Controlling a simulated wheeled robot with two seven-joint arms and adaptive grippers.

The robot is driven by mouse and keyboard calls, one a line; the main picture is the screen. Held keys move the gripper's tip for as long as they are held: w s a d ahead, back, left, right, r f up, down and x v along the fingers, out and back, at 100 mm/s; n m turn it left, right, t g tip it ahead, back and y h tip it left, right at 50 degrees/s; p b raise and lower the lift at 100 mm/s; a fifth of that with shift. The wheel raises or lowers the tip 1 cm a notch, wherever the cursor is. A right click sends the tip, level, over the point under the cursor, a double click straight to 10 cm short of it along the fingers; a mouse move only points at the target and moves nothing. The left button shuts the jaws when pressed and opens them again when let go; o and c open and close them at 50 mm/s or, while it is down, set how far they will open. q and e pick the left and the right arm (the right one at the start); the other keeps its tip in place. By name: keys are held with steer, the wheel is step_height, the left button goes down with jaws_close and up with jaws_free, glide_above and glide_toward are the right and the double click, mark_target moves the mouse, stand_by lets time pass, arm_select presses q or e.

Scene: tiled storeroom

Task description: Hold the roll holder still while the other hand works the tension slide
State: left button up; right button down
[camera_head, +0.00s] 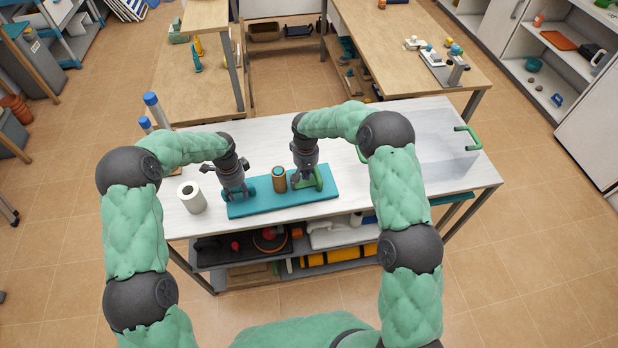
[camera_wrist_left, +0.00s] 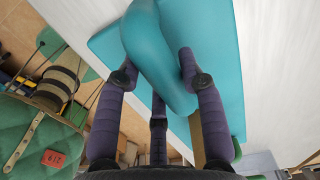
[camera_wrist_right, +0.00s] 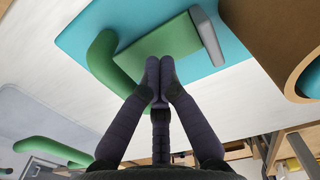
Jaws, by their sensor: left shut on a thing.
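The roll holder's teal base (camera_head: 285,204) lies on the white bench top. Its rounded teal upright (camera_wrist_left: 150,45) stands between the fingers of my left gripper (camera_wrist_left: 158,66), which is shut on it; in the head view this gripper (camera_head: 236,193) is at the base's left end. A brown roll (camera_head: 279,180) stands mid-base. The green tension slide (camera_wrist_right: 165,45), with a raised green handle (camera_wrist_right: 106,66) and a grey upright plate (camera_wrist_right: 208,36), is at the right end. My right gripper (camera_wrist_right: 160,65) has its fingertips together at the slide's edge, beside the handle; contact is unclear.
A white paper roll (camera_head: 192,198) stands left of the base, with blue-capped bottles (camera_head: 155,108) behind it. A clear bin with green handles (camera_head: 445,150) stands at the bench's right. Bench space between the base and the bin is free.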

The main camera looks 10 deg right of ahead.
steer(key=shift+w+d, duration=0.15)
steer(key=shift+d, duration=2.25)
arm_select(q)
steer(key=shift+a, duration=0.1)
arm_select(e)
steer(key=c, duration=1.4)
jaws_free()
steer(key=shift+o, duration=0.8)
steer(key=shift+d, duration=0.15)
steer(key=shift+r, duration=0.1)
arm_select(q)
steer(key=shift+a, duration=0.1)
arm_select(e)
steer(key=shift+o, duration=0.8)
steer(key=shift+r, duration=1.45)
arm_select(q)
steer(key=shift+s+f, duration=0.1)
steer(key=shift+s, duration=0.05)
arm_select(e)
steer(key=shift+r, duration=2.1)
